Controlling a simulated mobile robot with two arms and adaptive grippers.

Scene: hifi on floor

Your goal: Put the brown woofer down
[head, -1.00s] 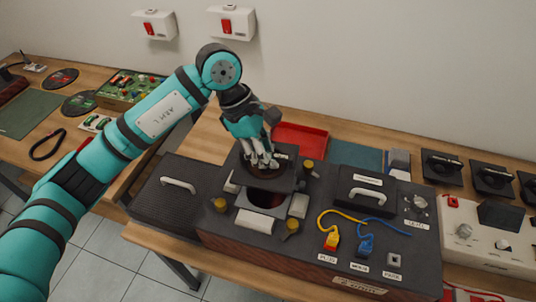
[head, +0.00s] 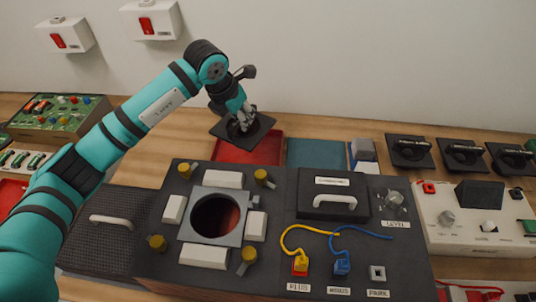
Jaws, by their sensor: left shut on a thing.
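The woofer (head: 262,127) is a dark square plate with a brownish round middle partly hidden by fingers. My left gripper (head: 241,122) is shut on it from above and holds it nearly flat. In the head view, the woofer overlaps the back left part of a red tray (head: 265,150); its exact height over the tray and table is hard to tell. The speaker box (head: 275,262) has an open round hole in a grey square frame (head: 234,197), with nothing in it. My right gripper is not in view.
White blocks and brass-coloured clamps (head: 185,171) surround the hole. A teal mat (head: 316,154) lies right of the tray. A handled black lid (head: 334,203) and yellow and blue cables (head: 342,262) are on the box. Black units stand at the back right.

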